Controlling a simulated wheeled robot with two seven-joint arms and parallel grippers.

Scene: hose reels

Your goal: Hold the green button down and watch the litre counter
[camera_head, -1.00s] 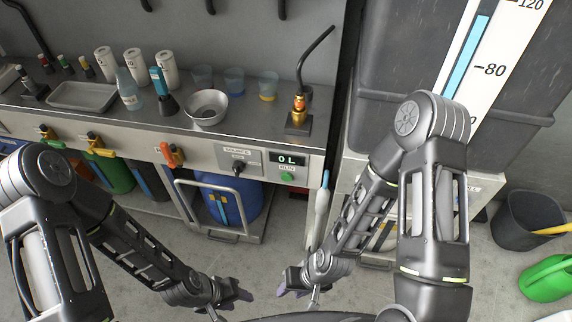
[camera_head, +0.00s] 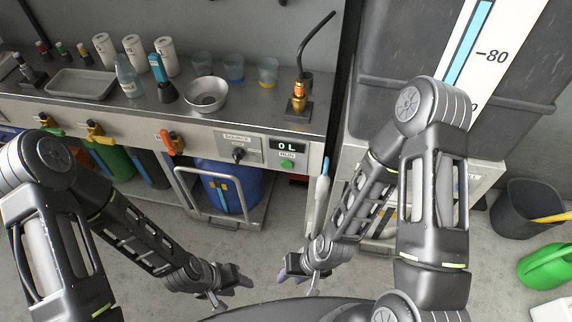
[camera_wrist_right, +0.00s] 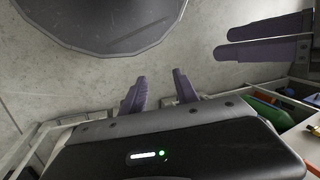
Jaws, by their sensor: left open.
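The green button (camera_head: 287,164) sits on the bench's front panel under a RUN label. The litre counter (camera_head: 287,146) is just above it and reads "0 L". My left gripper (camera_head: 245,282) is low in the head view, open, empty and well below the button. My right gripper (camera_head: 281,277) is beside it, also below and apart from the panel. In the right wrist view the right gripper's two fingers (camera_wrist_right: 160,92) stand apart with nothing between them. The left gripper's fingers (camera_wrist_right: 262,38) show at that view's upper right.
A SOURCE selector knob (camera_head: 238,154) is left of the counter. A blue drum (camera_head: 232,185) stands under the bench behind a metal frame. A pale wand with a blue tip (camera_head: 322,190) hangs at the bench's right end. The floor before the panel looks clear.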

